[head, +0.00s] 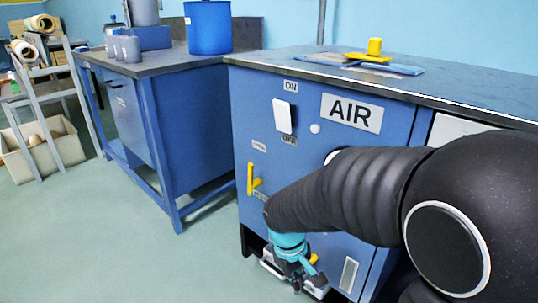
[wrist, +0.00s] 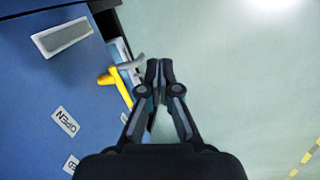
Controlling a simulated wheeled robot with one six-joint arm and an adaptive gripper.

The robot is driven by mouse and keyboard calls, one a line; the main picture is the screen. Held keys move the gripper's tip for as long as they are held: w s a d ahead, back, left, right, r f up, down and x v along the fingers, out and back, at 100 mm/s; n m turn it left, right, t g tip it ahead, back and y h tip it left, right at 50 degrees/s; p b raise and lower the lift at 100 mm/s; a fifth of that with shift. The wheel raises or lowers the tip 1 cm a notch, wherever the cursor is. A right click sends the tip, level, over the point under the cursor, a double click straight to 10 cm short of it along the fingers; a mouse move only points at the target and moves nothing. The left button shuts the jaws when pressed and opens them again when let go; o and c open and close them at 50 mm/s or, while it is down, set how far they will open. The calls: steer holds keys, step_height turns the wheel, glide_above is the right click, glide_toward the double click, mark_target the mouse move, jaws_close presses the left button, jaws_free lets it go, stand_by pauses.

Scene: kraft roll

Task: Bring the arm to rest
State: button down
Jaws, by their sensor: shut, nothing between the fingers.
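My arm reaches across the head view from the right, in front of a blue cabinet (head: 270,135). My gripper (head: 297,285) points down, low by the cabinet's front. In the wrist view my gripper (wrist: 160,70) has its fingertips together, with nothing between them. A yellow handle (wrist: 118,80) with a grey bar (wrist: 130,63) lies just left of the fingertips in that view. I cannot tell whether they touch. Part of the cabinet front is hidden behind my arm.
The cabinet front bears an AIR sign (head: 352,113), a white switch (head: 284,116) and a yellow lever (head: 254,180). A blue bench (head: 160,140) with a blue bucket (head: 208,27) stands left. Open floor (head: 110,240) lies at front left. The wrist view shows clear floor (wrist: 240,90) rightward.

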steer(key=s+d+r+m+t+y+p, duration=0.1)
steer(key=s+d+r+m+t+p, duration=0.1)
steer(key=s+r, duration=0.4)
steer(key=s+d+r+m+t+y+p, duration=0.1)
steer(key=s+d+r+m+t+p, duration=0.2)
steer(key=r, duration=1.2)
steer(key=s+d+m, duration=0.1)
steer(key=s+d, duration=0.2)
steer(key=d, duration=0.1)
steer(key=shift+s+m, duration=0.2)
steer(key=shift+m, duration=0.2)
steer(key=shift+s+d, duration=0.1)
